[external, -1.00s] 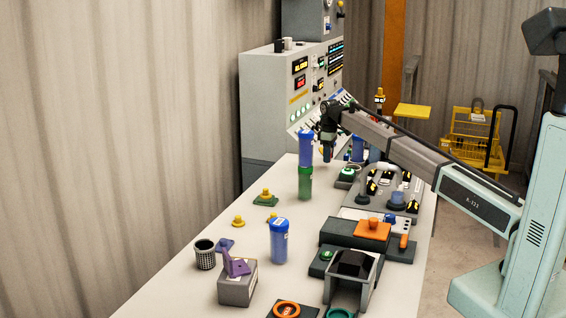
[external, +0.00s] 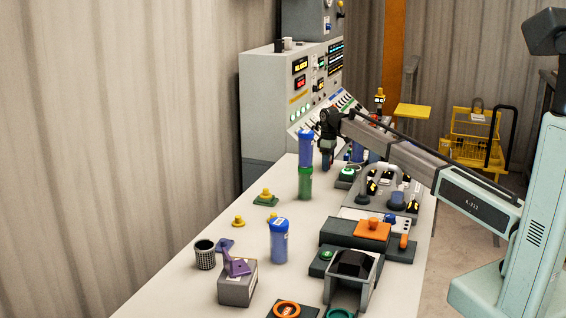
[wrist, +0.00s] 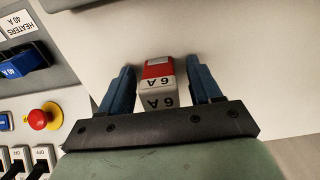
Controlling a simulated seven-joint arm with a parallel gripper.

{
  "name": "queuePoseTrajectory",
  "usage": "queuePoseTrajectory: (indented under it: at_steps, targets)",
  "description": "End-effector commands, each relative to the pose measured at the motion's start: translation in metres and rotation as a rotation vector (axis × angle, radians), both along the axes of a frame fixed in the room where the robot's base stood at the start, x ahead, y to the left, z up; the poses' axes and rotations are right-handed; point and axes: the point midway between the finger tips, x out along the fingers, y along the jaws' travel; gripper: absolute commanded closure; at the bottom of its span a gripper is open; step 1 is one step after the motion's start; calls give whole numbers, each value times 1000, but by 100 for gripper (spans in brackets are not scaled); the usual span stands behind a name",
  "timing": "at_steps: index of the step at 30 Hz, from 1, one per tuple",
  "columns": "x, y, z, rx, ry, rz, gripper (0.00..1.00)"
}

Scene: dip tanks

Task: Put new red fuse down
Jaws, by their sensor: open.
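The red fuse (wrist: 158,72), red on top with a white body marked "6 A", sits between my gripper's two blue fingers in the wrist view. My gripper (wrist: 160,85) is open, with a gap between the fuse and each finger. The fuse appears to rest on the pale bench surface. In the external view my gripper (external: 327,160) is low over the far part of the bench, just right of the stacked blue and green cylinders. The fuse cannot be made out in that view.
Wrist view: a panel with a blue fuse (wrist: 22,60), a red button (wrist: 40,118) and switches lies left; bench is clear right. External view: a blue cylinder (external: 305,148) stands on a green one (external: 305,183); a control cabinet (external: 270,100) stands behind.

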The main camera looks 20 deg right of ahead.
Motion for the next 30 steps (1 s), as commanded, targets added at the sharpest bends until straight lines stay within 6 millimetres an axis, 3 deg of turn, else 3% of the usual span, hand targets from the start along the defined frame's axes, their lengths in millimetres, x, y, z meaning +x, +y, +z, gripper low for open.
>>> queuePoseTrajectory:
  at_steps: [7, 11, 24, 30]
  targets:
    - [0, 0, 3, 0, 0, 0, 36]
    - [1, 0, 15, 0, -1, 0, 36]
    - [1, 0, 94, 0, -1, 0, 36]
    - [1, 0, 116, 0, -1, 0, 36]
